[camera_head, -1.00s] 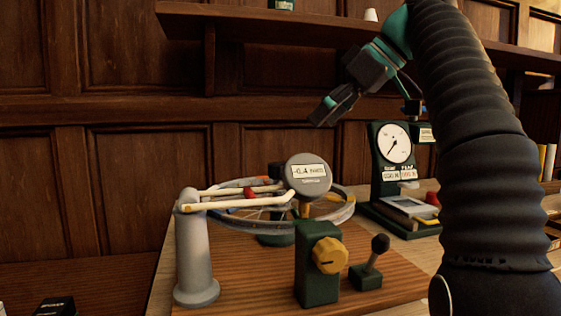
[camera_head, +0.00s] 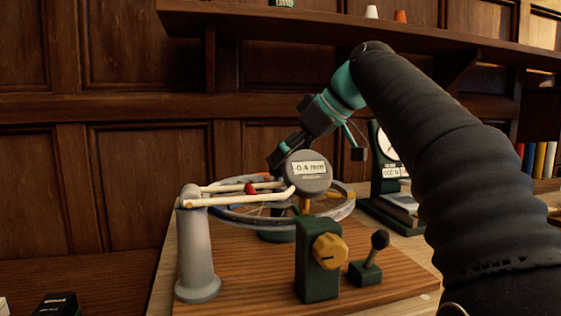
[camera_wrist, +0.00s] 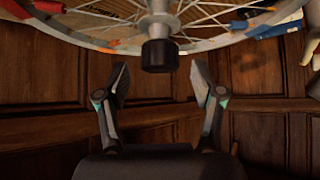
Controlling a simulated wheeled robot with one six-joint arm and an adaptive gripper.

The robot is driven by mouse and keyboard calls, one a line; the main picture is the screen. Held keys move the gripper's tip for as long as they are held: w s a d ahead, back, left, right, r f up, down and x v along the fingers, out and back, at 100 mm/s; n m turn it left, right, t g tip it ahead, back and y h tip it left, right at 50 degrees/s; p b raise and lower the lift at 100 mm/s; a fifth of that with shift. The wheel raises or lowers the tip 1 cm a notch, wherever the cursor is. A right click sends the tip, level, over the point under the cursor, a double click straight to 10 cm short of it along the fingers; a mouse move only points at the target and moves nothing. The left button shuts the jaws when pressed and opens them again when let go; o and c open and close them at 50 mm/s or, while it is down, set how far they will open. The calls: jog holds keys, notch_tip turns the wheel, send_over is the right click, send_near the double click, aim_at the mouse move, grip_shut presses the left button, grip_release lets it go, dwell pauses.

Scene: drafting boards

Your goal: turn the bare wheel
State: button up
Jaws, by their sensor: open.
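The bare spoked wheel (camera_head: 345,209) lies flat above a wooden board, partly hidden behind a round gauge and pale arms. In the wrist view, its pale rim (camera_wrist: 218,40) and spokes cross the top, with a short black cylinder (camera_wrist: 160,55) at the middle. My gripper (camera_head: 277,161) is at the far side of the wheel, just left of and partly behind the gauge. In the wrist view, my gripper (camera_wrist: 160,78) is open and empty. Its fingers are spread either side of the cylinder, and their tips appear just below the rim. I cannot tell whether they touch it.
The round gauge (camera_head: 308,172) reads -0.4 mm. A grey post (camera_head: 196,255) carries the pale arms. A green block with a yellow knob (camera_head: 329,251) and a black-knobbed lever (camera_head: 372,262) stand in front. A green dial stand (camera_head: 377,187) is behind right. A shelf (camera_head: 300,22) hangs above.

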jog(key=shift+x, duration=1.05)
grip_shut()
jog(key=shift+a, duration=0.15)
